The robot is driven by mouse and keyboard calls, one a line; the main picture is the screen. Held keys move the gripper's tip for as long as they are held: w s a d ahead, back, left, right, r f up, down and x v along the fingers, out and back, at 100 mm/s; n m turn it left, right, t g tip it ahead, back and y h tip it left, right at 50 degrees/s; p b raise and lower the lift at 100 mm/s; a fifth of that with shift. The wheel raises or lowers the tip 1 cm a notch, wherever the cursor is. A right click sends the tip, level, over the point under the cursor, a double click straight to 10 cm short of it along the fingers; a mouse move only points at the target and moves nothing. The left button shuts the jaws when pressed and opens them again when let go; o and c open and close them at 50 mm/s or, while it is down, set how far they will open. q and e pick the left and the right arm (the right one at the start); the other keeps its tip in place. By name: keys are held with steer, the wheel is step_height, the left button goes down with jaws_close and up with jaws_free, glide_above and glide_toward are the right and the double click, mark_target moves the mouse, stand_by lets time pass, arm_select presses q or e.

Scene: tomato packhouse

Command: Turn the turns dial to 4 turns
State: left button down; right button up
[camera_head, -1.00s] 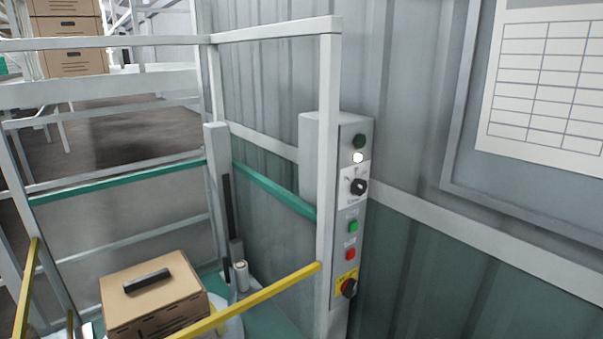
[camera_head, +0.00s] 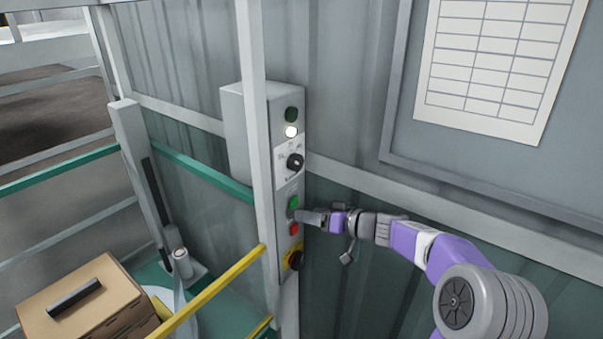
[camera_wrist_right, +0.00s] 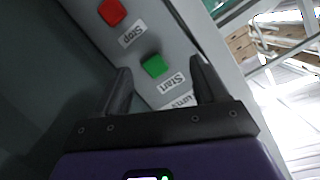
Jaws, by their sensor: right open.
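The turns dial (camera_head: 295,161) is a black knob on a white plate in the upper part of the grey control box (camera_head: 237,125). Its exact setting is too small to read. My right gripper (camera_head: 300,214) is in front of the box, below the dial, at the height of the green start button (camera_head: 293,202). In the right wrist view my right gripper (camera_wrist_right: 160,85) is open and empty, with the green start button (camera_wrist_right: 154,66) between its fingers. The dial knob is out of that view; part of a turns label (camera_wrist_right: 180,101) shows. My left gripper is not in view.
The red stop button (camera_head: 294,229) and a black knob on yellow (camera_head: 293,258) sit below. A white lamp (camera_head: 291,131) is lit above the dial. A grey post (camera_head: 252,100) and yellow bar (camera_head: 215,288) stand close by. A cardboard box (camera_head: 85,305) is lower left.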

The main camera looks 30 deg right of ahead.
mark_target(299, 166)
step_height(299, 166, up, 12)
steer(key=s+d+f+n+t, duration=0.1)
steer(key=d+n+t, duration=0.1)
steer(key=t, duration=0.1)
steer(key=shift+y, duration=0.3)
steer(key=x, duration=0.2)
steer(key=p+x, duration=0.1)
steer(key=x, duration=0.1)
steer(key=r+x, duration=0.1)
steer(key=x, duration=0.2)
steer(key=shift+w+d+p, duration=0.1)
steer(key=shift+p, duration=0.25)
steer(key=c, duration=1.1)
steer(key=shift+o, duration=0.2)
